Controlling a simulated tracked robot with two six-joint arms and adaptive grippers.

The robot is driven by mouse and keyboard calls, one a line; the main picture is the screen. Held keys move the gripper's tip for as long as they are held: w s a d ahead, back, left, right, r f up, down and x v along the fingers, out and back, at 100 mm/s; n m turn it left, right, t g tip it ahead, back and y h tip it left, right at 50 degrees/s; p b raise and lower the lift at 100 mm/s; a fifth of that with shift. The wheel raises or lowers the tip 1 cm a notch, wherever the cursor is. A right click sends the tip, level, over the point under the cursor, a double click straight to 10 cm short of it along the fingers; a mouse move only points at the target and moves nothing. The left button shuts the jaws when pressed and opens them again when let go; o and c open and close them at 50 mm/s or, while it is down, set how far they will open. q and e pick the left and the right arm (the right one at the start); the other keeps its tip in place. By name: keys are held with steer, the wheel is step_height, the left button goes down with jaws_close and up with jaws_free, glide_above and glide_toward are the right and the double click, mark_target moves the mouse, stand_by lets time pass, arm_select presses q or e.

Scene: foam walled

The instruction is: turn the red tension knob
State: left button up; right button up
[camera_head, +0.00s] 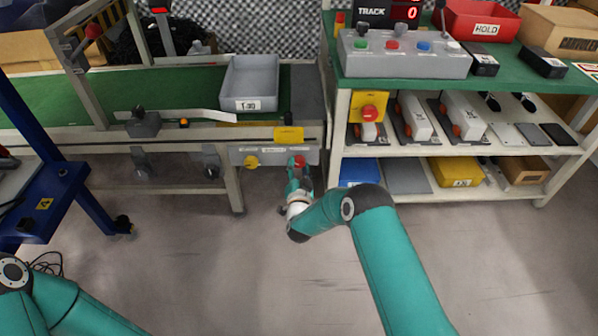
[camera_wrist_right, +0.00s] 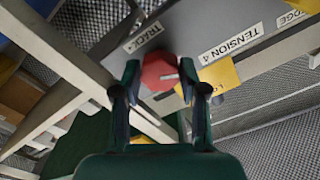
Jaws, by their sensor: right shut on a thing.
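The red tension knob (camera_head: 299,161) sits on the grey panel (camera_head: 270,156) at the front of the conveyor. In the right wrist view the red knob (camera_wrist_right: 160,72) lies between the two fingers, by labels reading TRACK and TENSION 4. My right gripper (camera_wrist_right: 160,82) is shut on the knob, one finger on each side. In the head view my right gripper (camera_head: 298,174) reaches up to the panel from below and hides the knob's lower side. Part of my left arm shows at the lower left, but its gripper is out of view.
A yellow knob (camera_head: 251,162) is left of the red one on the same panel. A grey bin (camera_head: 250,106) stands on the conveyor above. A shelf unit (camera_head: 400,149) with a red button (camera_head: 369,112) stands close on the right. The floor in front is clear.

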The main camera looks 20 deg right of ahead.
steer(key=m+b, duration=0.1)
steer(key=m, duration=0.2)
steer(key=shift+d+f, duration=0.1)
steer(key=shift+m+b, duration=0.4)
steer(key=shift+m, duration=0.5)
steer(key=m, duration=0.2)
steer(key=shift+m, duration=0.3)
steer(key=shift+d+m, duration=0.15)
steer(key=shift+m, duration=1.85)
steer(key=o, duration=1.1)
steer(key=shift+o, duration=0.2)
steer(key=shift+a, duration=0.2)
